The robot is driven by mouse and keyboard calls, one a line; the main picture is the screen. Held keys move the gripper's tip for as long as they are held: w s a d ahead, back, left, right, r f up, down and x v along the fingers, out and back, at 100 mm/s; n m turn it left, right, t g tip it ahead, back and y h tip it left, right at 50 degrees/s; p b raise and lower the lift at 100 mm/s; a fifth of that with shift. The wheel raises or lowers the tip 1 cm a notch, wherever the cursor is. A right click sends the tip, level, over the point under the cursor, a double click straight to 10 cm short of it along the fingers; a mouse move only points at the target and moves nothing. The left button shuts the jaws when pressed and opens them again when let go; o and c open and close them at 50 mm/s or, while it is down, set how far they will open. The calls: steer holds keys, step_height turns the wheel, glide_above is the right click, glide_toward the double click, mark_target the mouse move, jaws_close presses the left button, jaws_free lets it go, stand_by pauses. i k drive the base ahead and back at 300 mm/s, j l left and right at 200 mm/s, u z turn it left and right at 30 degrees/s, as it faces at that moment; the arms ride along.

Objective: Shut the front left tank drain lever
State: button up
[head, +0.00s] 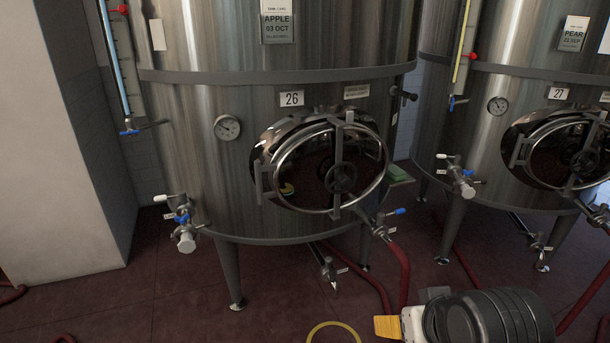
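The left steel tank (190,110) carries the number 26 and stands on legs. An outlet valve (185,238) at the tank's lower left has a white handle (168,197) and a blue piece. Another valve (380,230) at the lower right has a blue handle (398,211) pointing right and a red hose below. No readable label shows which is the drain.
Red hoses (398,270) and a yellow loop (333,328) lie nearby. Tank 27 (515,110) stands right. The dark red floor (180,295) is mostly clear at left.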

mark_target(329, 261)
steer(key=i+l+u, duration=0.1)
steer(key=i, duration=0.45)
steer(key=i+j+z, duration=0.1)
steer(key=i, duration=0.35)
steer(key=j, duration=0.1)
